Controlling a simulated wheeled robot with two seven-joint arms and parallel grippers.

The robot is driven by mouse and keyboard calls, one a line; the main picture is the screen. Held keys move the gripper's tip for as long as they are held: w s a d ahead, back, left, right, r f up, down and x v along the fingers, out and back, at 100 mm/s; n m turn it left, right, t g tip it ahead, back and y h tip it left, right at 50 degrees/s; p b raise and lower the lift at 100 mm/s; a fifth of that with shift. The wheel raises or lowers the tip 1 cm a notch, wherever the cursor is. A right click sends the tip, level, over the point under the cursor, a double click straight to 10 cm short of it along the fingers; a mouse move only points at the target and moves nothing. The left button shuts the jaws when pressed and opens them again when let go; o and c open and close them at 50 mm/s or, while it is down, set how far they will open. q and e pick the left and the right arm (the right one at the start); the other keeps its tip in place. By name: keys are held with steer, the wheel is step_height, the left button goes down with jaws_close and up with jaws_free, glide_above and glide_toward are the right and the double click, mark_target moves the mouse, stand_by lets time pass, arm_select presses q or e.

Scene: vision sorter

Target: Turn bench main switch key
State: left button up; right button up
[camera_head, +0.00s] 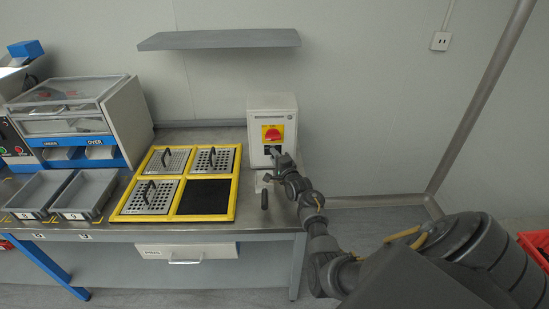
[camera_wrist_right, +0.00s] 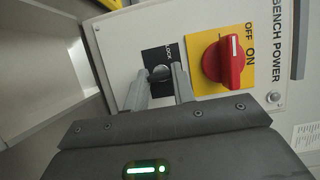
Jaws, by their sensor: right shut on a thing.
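The grey bench power box (camera_head: 260,104) stands at the bench's back right corner. Its red rotary knob (camera_wrist_right: 222,62) sits on a yellow plate (camera_wrist_right: 208,40) marked OFF and ON, with the knob's white mark near OFF. Beside the knob is a black plate (camera_wrist_right: 155,54) marked LOCK, with a small round key switch (camera_wrist_right: 160,73) on it. My right gripper (camera_wrist_right: 159,75) is at the key switch, one finger on each side, shut on the key. In the head view my right gripper (camera_head: 274,155) covers the area below the red knob. My left gripper is out of view.
Left of the box, a yellow frame (camera_head: 237,193) holds perforated plates with handles and one black empty bay. Grey bins (camera_head: 85,193) and a clear-lidded machine (camera_head: 75,105) stand further left. A grey shelf (camera_head: 220,39) hangs above.

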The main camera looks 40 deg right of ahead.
steer(key=shift+w+a+r+n+g+h+p, duration=0.1)
steer(key=shift+n+g+h+p, duration=0.45)
steer(key=shift+n+g+p, duration=1)
steer(key=shift+w+a+r+n+g+h+p, duration=0.1)
steer(key=shift+n+g+h+p, duration=0.55)
steer(key=shift+n+p, duration=1.7)
steer(key=shift+a+r+n+g+h+p, duration=0.1)
steer(key=shift+n+g+h+p, duration=0.7)
steer(key=shift+n, duration=2)
steer(key=shift+g+p, duration=0.3)
steer(key=shift+g, duration=0.1)
steer(key=o, duration=1)
steer(key=v, duration=1)
steer(key=shift+s+r, duration=0.2)
steer(key=shift+s, duration=0.15)
